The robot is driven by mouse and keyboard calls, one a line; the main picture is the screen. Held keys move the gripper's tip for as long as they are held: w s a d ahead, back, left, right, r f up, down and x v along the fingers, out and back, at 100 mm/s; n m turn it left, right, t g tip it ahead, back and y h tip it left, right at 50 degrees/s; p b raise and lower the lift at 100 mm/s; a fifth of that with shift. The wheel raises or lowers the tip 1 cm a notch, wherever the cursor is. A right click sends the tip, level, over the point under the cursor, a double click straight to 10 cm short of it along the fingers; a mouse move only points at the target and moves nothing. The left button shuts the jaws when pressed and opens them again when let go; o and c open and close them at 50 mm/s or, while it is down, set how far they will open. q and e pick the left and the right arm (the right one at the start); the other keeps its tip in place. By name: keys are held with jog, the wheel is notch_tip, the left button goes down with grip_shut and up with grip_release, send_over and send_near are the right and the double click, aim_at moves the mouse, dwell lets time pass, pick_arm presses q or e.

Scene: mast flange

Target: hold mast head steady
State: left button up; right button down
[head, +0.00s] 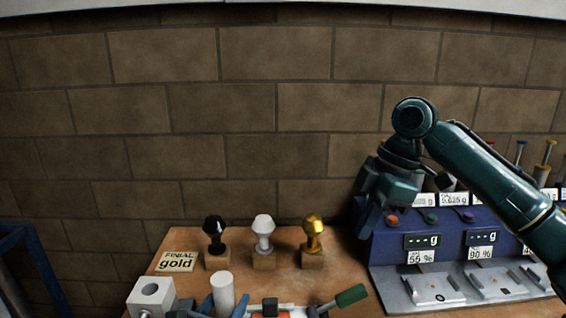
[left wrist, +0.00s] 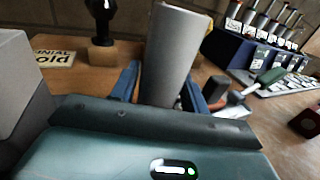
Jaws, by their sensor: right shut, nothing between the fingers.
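The mast head, a pale grey upright cylinder, shows at the bottom of the head view (head: 223,292) and large in the left wrist view (left wrist: 172,55). My left gripper (head: 222,306) has its blue fingers on either side of it, close against its sides; it also shows in the left wrist view (left wrist: 163,92). The cylinder's lower end is hidden by the gripper. Black, white and gold finials (head: 214,232) (head: 263,230) (head: 312,234) stand on wooden blocks behind. My right gripper (head: 368,212) is shut and empty, held before the blue rack's left end.
A sign reading "FINIAL gold" (head: 176,262) stands at the left of the wooden table (head: 345,285). A grey block with a hole (head: 150,293) is left of the mast head. A green-handled tool (head: 348,296) lies to its right. The blue rack (head: 385,246) with displays and scales is at right.

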pick_arm(q)
jog(key=shift+o, duration=1.4)
